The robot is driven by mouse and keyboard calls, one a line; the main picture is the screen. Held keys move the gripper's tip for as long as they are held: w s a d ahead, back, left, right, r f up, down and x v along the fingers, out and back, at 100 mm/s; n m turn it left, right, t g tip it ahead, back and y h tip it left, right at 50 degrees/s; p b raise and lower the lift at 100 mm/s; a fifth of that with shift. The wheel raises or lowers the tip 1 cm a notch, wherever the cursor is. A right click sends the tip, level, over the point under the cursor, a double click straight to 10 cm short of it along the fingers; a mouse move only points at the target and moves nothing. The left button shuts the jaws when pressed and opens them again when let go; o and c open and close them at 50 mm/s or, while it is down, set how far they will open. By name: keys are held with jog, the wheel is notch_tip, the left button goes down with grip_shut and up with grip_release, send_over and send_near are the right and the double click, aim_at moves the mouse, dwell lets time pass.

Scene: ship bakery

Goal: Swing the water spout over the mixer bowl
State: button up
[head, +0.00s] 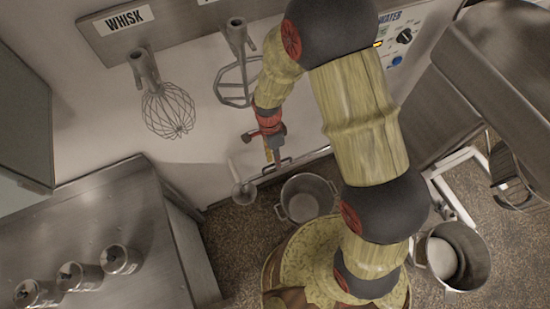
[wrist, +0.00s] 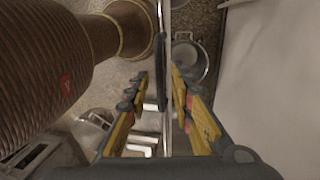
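In the wrist view my gripper (wrist: 158,82) is open, with a yellow-and-black finger on each side of a thin grey rod, which appears to be the water spout (wrist: 167,100). The rod lies nearer the right finger; I cannot tell whether they touch. In the head view my gripper (head: 274,158) points down close to the wall, by a thin dark bar (head: 284,163) that may be the same spout. The mixer (head: 500,60) stands at the right. A metal bowl (head: 478,268) with something pale in it is below the mixer. My arm hides part of the wall.
A pot (head: 307,197) stands on the floor below my gripper. A steel counter (head: 110,220) with several cans is at left. The water panel (head: 400,35) is partly hidden.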

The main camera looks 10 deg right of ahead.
grip_shut()
dwell(0.7)
